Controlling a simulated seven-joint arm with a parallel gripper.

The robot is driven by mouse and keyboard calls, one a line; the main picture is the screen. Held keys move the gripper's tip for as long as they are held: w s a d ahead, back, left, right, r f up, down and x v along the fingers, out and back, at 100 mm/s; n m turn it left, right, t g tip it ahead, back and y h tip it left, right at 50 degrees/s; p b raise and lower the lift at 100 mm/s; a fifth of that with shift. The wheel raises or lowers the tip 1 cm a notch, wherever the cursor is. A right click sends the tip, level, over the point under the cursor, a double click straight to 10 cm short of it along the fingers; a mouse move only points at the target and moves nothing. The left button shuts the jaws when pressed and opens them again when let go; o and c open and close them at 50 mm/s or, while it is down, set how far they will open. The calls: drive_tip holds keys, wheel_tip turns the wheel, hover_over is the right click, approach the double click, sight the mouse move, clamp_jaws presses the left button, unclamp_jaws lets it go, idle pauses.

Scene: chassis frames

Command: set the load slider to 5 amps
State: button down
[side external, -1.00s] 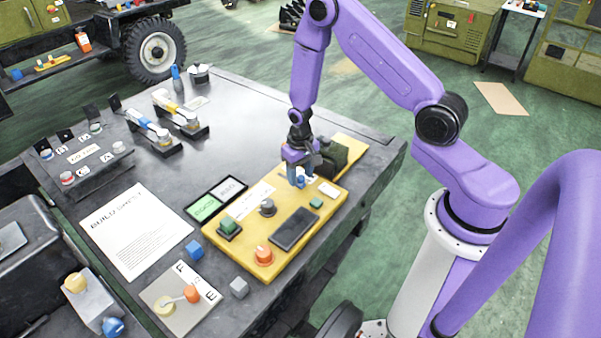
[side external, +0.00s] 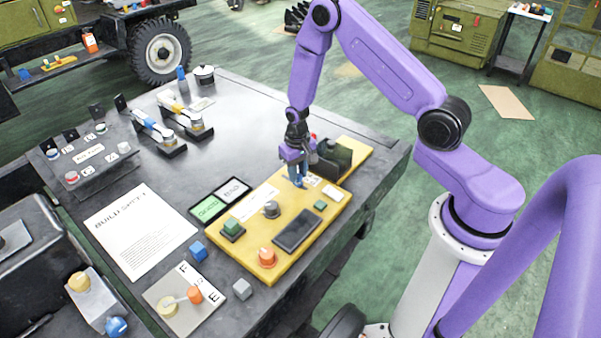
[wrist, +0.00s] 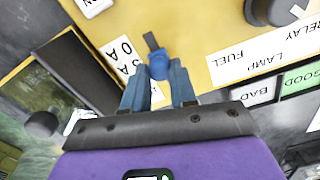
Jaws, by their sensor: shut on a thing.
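The load slider's blue knob (wrist: 158,66) shows in the wrist view between my two blue fingertips. A short dark slot (wrist: 151,41) runs out from the knob on the yellow panel (wrist: 205,45). A white scale label (wrist: 122,55) with 5, 0 and A characters lies beside the knob, partly covered by a finger. My gripper (wrist: 156,78) is shut on the knob. In the side view my gripper (side external: 298,178) reaches down to the yellow panel (side external: 245,250), and its fingers hide the knob there. I cannot read the exact slider setting.
The panel also carries a green button (side external: 232,226), a grey knob (side external: 271,209), a dark display (side external: 297,230) and an orange knob (side external: 267,256). A GOOD/BAD card (side external: 219,199) lies beside the panel.

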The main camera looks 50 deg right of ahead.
drive_tip(key=c, duration=0.9)
unclamp_jaws()
wheel_tip(320, 180, up, 17)
drive_tip(key=shift+r, duration=0.2)
drive_tip(key=s+a+r+n, duration=0.6)
drive_tip(key=s+a+n, duration=0.1)
drive_tip(key=s+a, duration=0.45)
drive_tip(key=s+d+r+n, duration=0.1)
drive_tip(key=s+r+n, duration=0.2)
drive_tip(key=s+n, duration=0.5)
drive_tip(key=s, duration=1)
drive_tip(key=shift+s+n, duration=0.2)
drive_tip(key=shift+n, duration=0.1)
